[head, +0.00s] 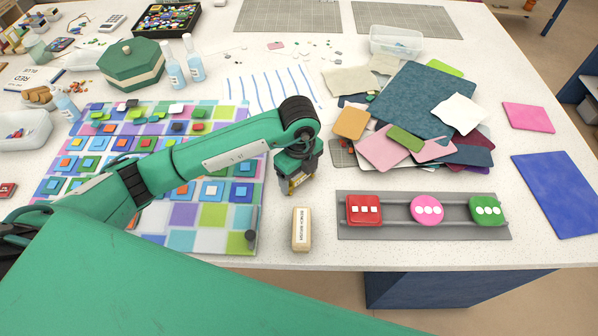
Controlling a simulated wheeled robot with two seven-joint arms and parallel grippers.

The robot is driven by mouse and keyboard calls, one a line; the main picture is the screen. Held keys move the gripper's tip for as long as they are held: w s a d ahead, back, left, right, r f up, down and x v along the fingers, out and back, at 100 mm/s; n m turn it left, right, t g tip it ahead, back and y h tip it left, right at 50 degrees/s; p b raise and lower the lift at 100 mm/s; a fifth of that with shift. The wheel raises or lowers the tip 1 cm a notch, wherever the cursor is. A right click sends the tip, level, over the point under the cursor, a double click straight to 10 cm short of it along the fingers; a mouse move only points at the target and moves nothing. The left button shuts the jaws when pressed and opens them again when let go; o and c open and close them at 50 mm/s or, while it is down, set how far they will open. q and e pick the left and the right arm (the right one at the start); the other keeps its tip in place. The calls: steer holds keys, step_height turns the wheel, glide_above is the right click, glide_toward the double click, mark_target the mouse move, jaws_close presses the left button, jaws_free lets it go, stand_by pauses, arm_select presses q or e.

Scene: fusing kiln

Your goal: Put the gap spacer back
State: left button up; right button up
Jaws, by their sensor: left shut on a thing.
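My left gripper (291,188) points down above the table, between the tile panel and the grey rail holder. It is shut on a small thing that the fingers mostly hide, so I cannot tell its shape. I cannot pick out the gap spacer for sure. A grey holder (434,229) with two rails lies to the right of the gripper. It bears a red square piece (363,209), a pink round piece (427,209) and a green piece (487,211), all with white marks and with gaps between them. My right gripper is not in view.
A beige block (302,229) with dark lettering lies just below the gripper, near the table's front edge. A panel of coloured glass tiles (217,239) lies under my left arm. Stacked glass sheets (420,95) lie behind the holder. A blue sheet (556,193) lies at right.

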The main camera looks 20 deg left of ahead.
arm_select(q)
steer(key=shift+f, duration=0.25)
steer(key=o, duration=1)
steer(key=shift+r, duration=0.1)
steer(key=shift+r, duration=0.1)
steer(key=shift+r, duration=0.2)
step_height(320, 180, up, 10)
steer(key=shift+r+b, duration=0.2)
steer(key=shift+b, duration=0.85)
steer(key=shift+r, duration=0.7)
